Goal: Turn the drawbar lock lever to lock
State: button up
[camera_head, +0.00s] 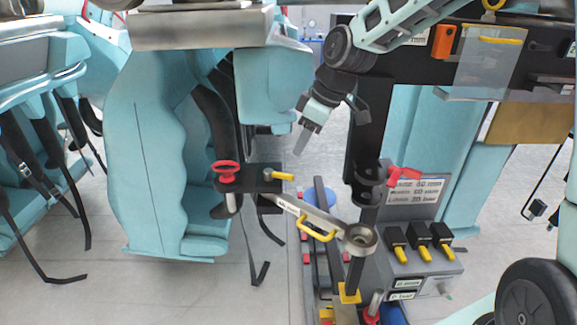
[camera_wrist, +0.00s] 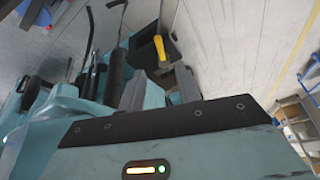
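The yellow lever (camera_head: 283,176), which looks like the drawbar lock lever, sticks out to the right from a black block (camera_head: 246,179) by the seat. A grey metal drawbar (camera_head: 295,208) runs from this block to a ring end, with a yellow handle on it. My gripper (camera_head: 314,142) is above and to the right of the lever, clearly apart from it and empty. In the wrist view, its two grey fingers (camera_wrist: 160,88) stand apart, and a yellow lever (camera_wrist: 160,48) shows beyond them. The lever's base is partly hidden there.
A red knob (camera_head: 227,169) sits on the block's left side. A dark post (camera_head: 367,150) with a red handle (camera_head: 404,175) stands right of my gripper. A grey box with yellow-tipped black switches (camera_head: 422,240) is at the lower right. Teal seats (camera_head: 155,165) fill the left.

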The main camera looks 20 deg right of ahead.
aim_at(286, 174)
jog(key=p+x, duration=0.1)
jog(key=x, duration=0.8)
grip_shut()
